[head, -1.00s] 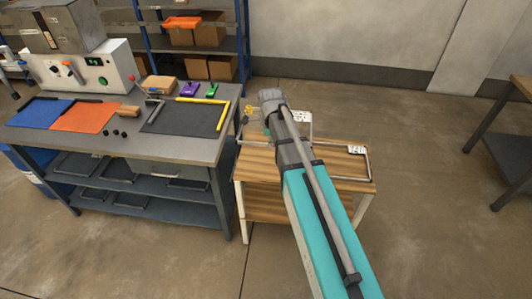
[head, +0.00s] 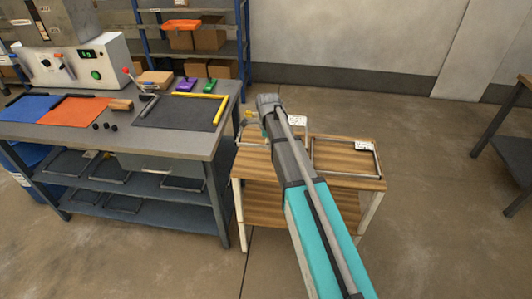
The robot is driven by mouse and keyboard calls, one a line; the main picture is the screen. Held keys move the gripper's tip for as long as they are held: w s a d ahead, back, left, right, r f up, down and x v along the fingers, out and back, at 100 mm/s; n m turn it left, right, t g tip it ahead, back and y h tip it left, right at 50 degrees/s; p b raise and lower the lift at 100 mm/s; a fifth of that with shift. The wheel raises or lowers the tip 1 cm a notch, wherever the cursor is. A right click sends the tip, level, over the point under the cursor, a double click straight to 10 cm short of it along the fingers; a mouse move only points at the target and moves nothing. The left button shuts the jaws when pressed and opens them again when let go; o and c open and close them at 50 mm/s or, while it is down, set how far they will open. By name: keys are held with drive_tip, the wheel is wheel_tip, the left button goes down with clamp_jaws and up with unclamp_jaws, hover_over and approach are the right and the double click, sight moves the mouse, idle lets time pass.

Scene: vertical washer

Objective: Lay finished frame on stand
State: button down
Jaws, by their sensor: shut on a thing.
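The wooden stand (head: 350,180) is a low two-level table right of the workbench, in the middle of the head view. My gripper (head: 252,119) is over its back left part, mostly hidden by my own wrist; only small yellowish parts show. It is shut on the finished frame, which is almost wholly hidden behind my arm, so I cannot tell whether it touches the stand. A thin grey rectangular outline (head: 314,156) lies on the stand's right half with a white label (head: 361,146). Another white label (head: 297,120) stands just right of my wrist.
The workbench (head: 180,145) holds a dark mat (head: 180,115) with a yellow L-shaped piece (head: 222,108), an orange sheet (head: 75,115), purple and green clamps, and a control box (head: 75,65). Shelving stands behind. Floor is free right of the stand, before another table (head: 508,150).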

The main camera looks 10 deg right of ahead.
sight(268, 169)
drive_tip(key=shift+w+f, duration=0.3)
drive_tip(key=shift+f, duration=0.2)
drive_tip(key=shift+f+b, duration=0.15)
drive_tip(key=shift+b, duration=0.25)
wheel_tip(268, 169, down, 10)
drive_tip(key=b, duration=1)
drive_tip(key=shift+s+f, duration=0.15)
drive_tip(key=shift+f, duration=0.05)
idle(0.8)
drive_tip(key=c, duration=0.7)
unclamp_jaws()
drive_tip(key=shift+r, duration=0.15)
drive_tip(key=shift+s+r+p, duration=0.15)
drive_tip(key=shift+r+p, duration=3.7)
drive_tip(key=shift+r, duration=0.05)
